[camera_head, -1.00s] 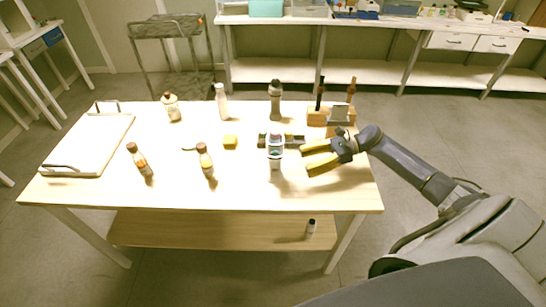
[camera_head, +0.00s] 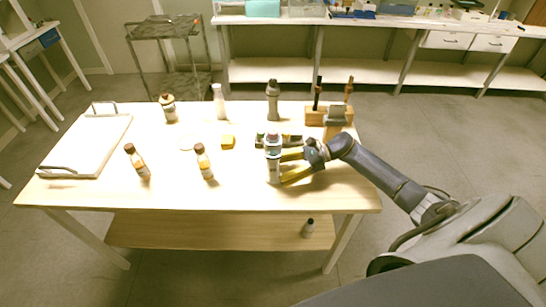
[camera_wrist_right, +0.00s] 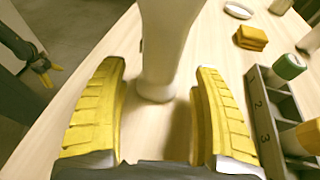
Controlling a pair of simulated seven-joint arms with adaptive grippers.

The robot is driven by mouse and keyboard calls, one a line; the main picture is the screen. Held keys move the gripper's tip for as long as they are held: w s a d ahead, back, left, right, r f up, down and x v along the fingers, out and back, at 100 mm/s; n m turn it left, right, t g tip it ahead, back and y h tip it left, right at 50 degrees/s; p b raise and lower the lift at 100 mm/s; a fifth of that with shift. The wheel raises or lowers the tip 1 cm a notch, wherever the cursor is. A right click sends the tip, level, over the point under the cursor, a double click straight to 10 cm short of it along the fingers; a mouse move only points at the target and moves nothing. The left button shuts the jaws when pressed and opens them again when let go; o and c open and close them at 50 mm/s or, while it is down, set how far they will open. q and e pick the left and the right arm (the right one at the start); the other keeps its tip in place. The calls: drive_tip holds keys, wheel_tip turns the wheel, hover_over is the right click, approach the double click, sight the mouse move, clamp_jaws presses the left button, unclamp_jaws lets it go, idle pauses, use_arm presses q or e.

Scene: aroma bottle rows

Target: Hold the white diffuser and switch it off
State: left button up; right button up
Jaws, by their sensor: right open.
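A tall white cylinder with a grey-blue top, which looks like the white diffuser (camera_head: 273,170), stands upright near the table's right front. My right gripper (camera_head: 283,167) is beside it, with its yellow fingers open and reaching in from the right. In the right wrist view, the white diffuser (camera_wrist_right: 168,40) stands between the spread fingers of the right gripper (camera_wrist_right: 160,70), with gaps on both sides. Its top is out of that view, and I cannot make out a switch. My left gripper (camera_wrist_right: 44,72) shows small at the upper left of the wrist view, its opening unclear.
A grey numbered tray (camera_wrist_right: 262,112) with coloured-capped items lies close by. A yellow block (camera_head: 228,142), a white ring (camera_head: 187,143) and several bottles, including a grey one (camera_head: 273,103), stand around. A wooden holder (camera_head: 317,118) is behind. A white board (camera_head: 85,150) lies left.

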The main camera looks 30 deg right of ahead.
drive_tip(key=shift+x, duration=0.9)
drive_tip(key=c, duration=0.8)
use_arm(q)
clamp_jaws()
drive_tip(key=shift+a, duration=0.1)
use_arm(e)
drive_tip(key=shift+f, duration=0.1)
idle(1.1)
